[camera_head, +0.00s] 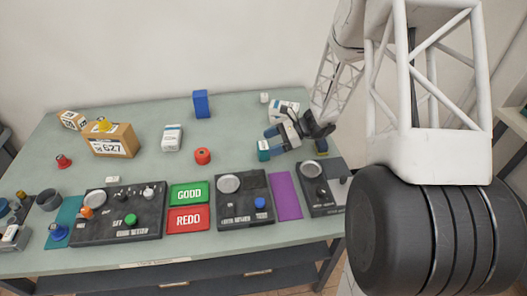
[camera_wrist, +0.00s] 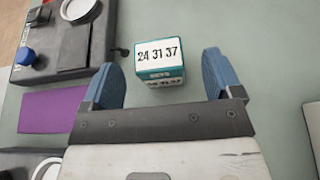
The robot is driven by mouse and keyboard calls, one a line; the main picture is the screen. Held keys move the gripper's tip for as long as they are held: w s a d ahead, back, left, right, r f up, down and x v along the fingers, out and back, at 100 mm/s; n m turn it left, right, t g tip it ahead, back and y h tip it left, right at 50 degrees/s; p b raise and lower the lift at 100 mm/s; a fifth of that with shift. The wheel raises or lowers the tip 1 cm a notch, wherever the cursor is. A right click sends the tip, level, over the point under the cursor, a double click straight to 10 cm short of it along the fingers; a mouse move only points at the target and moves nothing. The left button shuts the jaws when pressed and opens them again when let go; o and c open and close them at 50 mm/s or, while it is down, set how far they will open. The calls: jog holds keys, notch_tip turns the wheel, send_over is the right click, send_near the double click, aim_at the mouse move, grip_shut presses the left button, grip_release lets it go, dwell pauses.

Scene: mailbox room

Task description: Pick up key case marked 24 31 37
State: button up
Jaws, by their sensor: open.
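The key case marked 24 31 37 (camera_wrist: 158,58) is a small teal box with a white label on its top and another on its near side. It stands on the table between and just ahead of my open gripper's (camera_wrist: 158,80) blue fingers in the wrist view. Nothing is held. In the head view the teal key case (camera_head: 263,151) is at the right part of the table, with my gripper (camera_head: 272,141) right beside and partly over it.
A purple mat (camera_head: 286,196) and a dark panel (camera_head: 244,199) lie in front of the case. A white box (camera_head: 284,110) stands behind my gripper.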

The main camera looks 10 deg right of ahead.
aim_at(265, 145)
jog(key=shift+a, duration=0.1)
jog(key=shift+x, duration=2.55)
jog(key=c, duration=1)
